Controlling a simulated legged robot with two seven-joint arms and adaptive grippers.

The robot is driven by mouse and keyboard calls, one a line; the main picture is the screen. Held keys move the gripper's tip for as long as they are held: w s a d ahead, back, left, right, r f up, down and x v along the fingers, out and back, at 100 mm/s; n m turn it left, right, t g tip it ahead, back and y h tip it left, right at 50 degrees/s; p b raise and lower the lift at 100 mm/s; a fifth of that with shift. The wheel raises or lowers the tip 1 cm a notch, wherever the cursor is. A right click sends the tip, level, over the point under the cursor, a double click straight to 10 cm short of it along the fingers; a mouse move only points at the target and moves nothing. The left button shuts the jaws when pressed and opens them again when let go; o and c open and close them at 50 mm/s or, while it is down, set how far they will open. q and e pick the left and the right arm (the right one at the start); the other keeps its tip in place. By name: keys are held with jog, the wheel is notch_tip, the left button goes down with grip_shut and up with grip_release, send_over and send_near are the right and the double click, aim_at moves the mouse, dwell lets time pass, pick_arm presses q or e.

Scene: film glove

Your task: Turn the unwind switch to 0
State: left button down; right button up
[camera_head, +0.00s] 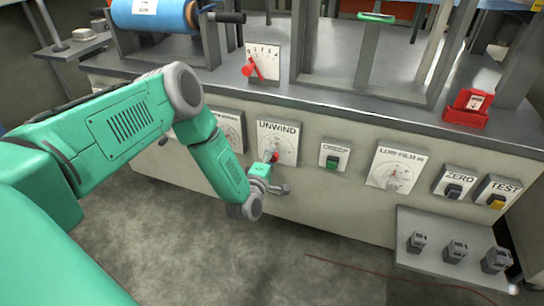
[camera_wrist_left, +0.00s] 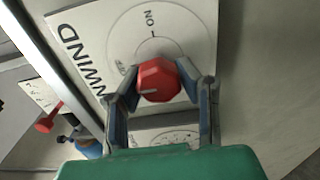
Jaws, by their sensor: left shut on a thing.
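The unwind switch is a red knob (camera_head: 274,156) on a white dial plate marked UNWIND (camera_head: 278,130), set in the front of the machine. In the left wrist view the red knob (camera_wrist_left: 160,80) sits between the two fingers of my left gripper (camera_wrist_left: 158,86), which is shut on it. A white line on the knob's face points left in that view. The plate (camera_wrist_left: 92,22) shows a 1 and ON above the knob; another mark at upper left is partly covered by a finger. In the head view my left gripper (camera_head: 272,168) reaches the knob from below. My right gripper is not in view.
A red lever (camera_head: 251,68) stands on the ledge above. A grey shelf (camera_head: 430,226) juts out at lower right.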

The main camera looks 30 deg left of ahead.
pick_arm(q)
jog(key=shift+s+d+f, duration=0.15)
jog(key=shift+s+f, duration=0.1)
jog(key=shift+f, duration=0.1)
jog(key=c, duration=1.1)
grip_release()
jog(key=shift+w+r, duration=0.1)
jog(key=shift+w, duration=0.05)
jog(key=v, duration=1.2)
jog(key=shift+a, duration=0.2)
